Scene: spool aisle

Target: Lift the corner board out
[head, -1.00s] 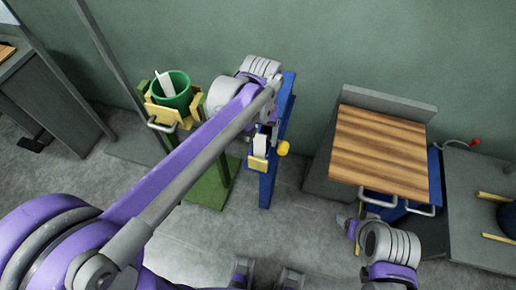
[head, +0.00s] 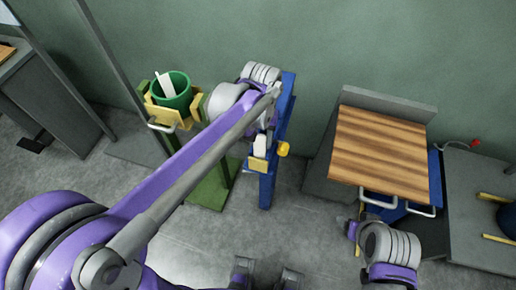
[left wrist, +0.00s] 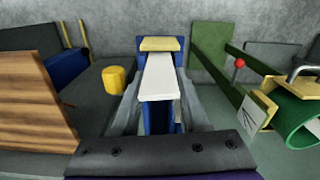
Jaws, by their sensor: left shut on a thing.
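A pale white board (left wrist: 160,80), which I take to be the corner board, stands in a blue stand with a yellow block at its end. The board also shows in the head view (head: 260,146). My left gripper (left wrist: 158,98) is shut on this board, with one grey finger along each side of it. In the head view my left arm hides part of the blue stand (head: 268,188) and most of the left gripper. My right gripper (head: 352,228) is low at the right, apart from the board, and its jaws are too unclear to read.
A yellow knob (head: 283,149) sticks out beside the blue stand. A green bucket (head: 183,92) with a white piece in it sits left of it on a green stand (head: 211,190). A wood-topped cart (head: 382,152) stands to the right. Grey floor lies between.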

